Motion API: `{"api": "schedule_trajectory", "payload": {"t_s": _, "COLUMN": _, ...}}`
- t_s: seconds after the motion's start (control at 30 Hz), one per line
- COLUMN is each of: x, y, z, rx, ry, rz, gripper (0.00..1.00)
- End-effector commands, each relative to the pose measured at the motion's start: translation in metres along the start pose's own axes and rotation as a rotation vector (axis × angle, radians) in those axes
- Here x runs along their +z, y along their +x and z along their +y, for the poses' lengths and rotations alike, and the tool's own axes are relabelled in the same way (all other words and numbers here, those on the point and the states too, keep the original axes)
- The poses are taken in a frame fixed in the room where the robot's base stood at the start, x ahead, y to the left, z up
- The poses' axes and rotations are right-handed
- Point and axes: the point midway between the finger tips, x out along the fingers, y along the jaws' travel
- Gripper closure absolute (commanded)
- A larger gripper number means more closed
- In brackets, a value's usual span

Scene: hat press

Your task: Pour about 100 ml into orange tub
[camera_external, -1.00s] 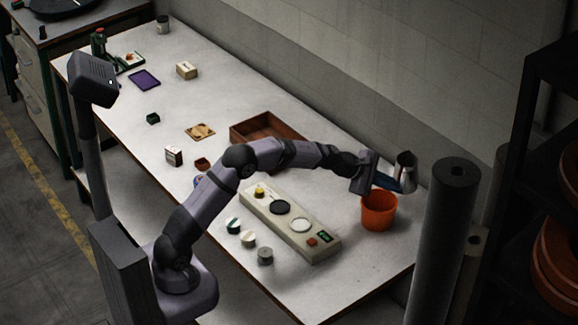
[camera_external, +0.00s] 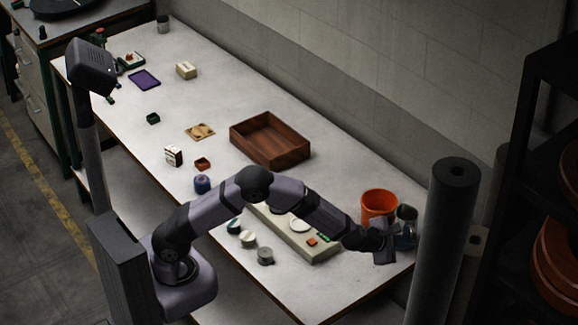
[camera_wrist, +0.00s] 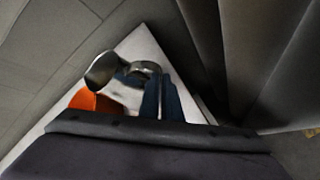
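The orange tub (camera_external: 379,204) stands near the right end of the table; part of it shows orange behind the jug in the wrist view (camera_wrist: 88,101). My gripper (camera_external: 404,240) is to the right and in front of the tub. Its blue fingers (camera_wrist: 162,97) are shut on a shiny metal jug (camera_wrist: 122,86), also seen dark just right of the tub (camera_external: 407,213) in the external view. The jug looks close to upright, beside the tub rather than over it.
A long panel with round pads (camera_external: 325,250) lies left of the tub, partly behind my arm. A brown wooden tray (camera_external: 270,140) is further back. A tall grey cylinder (camera_external: 446,240) stands close to the right of my gripper. Small pots (camera_external: 265,256) line the panel's front.

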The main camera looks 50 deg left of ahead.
Motion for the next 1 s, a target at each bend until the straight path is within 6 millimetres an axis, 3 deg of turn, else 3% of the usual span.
{"api": "schedule_trajectory", "payload": {"t_s": 0.2, "x": -0.002, "y": -0.025, "z": -0.02, "rx": 0.033, "ry": -0.042, "rz": 0.033, "gripper": 1.0}}
{"api": "schedule_trajectory", "payload": {"t_s": 0.4, "x": -0.004, "y": -0.032, "z": -0.025, "rx": 0.043, "ry": -0.058, "rz": 0.043, "gripper": 1.0}}
{"api": "schedule_trajectory", "payload": {"t_s": 1.0, "x": -0.001, "y": -0.037, "z": -0.011, "rx": -0.014, "ry": -0.115, "rz": 0.032, "gripper": 1.0}}
